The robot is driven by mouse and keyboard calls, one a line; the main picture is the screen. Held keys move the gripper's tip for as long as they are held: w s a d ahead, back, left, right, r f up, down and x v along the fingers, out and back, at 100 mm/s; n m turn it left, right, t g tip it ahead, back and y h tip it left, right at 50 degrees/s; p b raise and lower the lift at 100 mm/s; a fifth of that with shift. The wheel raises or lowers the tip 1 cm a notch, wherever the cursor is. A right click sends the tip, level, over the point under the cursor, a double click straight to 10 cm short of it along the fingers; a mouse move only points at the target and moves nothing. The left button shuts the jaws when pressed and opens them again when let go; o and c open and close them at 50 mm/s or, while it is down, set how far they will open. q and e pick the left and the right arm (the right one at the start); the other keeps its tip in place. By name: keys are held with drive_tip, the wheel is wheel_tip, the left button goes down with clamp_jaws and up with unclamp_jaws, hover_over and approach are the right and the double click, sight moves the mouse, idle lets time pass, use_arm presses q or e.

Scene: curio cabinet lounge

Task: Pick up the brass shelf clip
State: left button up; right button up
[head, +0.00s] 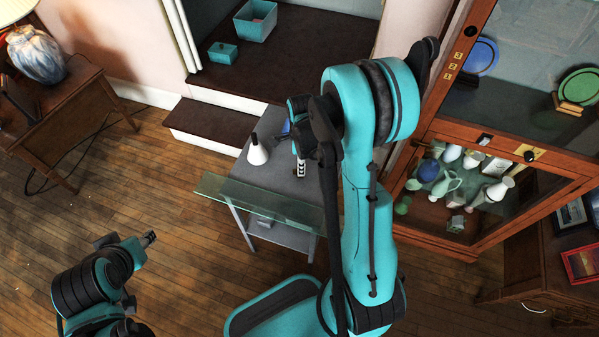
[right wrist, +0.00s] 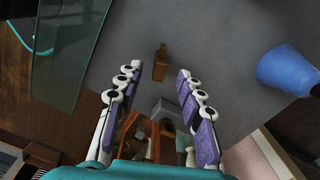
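The brass shelf clip (right wrist: 160,64) is a small brownish-gold piece on the grey tabletop in the right wrist view. It lies beyond the fingertips, roughly in line with the gap between them, and nothing touches it. I cannot make it out surely in the head view. My right gripper (right wrist: 155,82) is open and empty, with purple pads on both fingers. In the head view my right gripper (head: 300,168) hangs over the grey table (head: 285,185), partly hidden by my arm. My left gripper (head: 149,239) is at lower left, away from the table, and its opening is unclear.
A glass shelf (head: 255,204) lies across the table's near edge, also at left in the right wrist view (right wrist: 72,45). A white cone-shaped item (head: 258,150) stands on the table. A blue cup (right wrist: 287,70) is right of the clip. The glass cabinet (head: 480,165) stands at right.

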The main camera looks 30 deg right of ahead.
wheel_tip(320, 180, down, 3)
drive_tip(key=shift+a+f+b, duration=0.15)
drive_tip(key=shift+f+b, duration=0.05)
drive_tip(key=shift+b, duration=0.4)
drive_tip(key=shift+r, duration=0.1)
clamp_jaws()
drive_tip(key=shift+r, duration=0.15)
wheel_tip(320, 180, up, 4)
drive_tip(key=p, duration=0.2)
drive_tip(key=shift+r+p, duration=0.2)
drive_tip(key=shift+p, duration=0.15)
drive_tip(key=s+d+r+p, duration=0.1)
drive_tip(key=s+d+r, duration=0.1)
drive_tip(key=s, duration=0.3)
drive_tip(key=s+d+r+p, duration=0.2)
drive_tip(key=s+r, duration=0.2)
drive_tip(key=s, duration=0.1)
drive_tip(key=shift+s+d+r, duration=0.15)
drive_tip(key=shift+s+d, duration=0.15)
drive_tip(key=shift+d, duration=0.1)
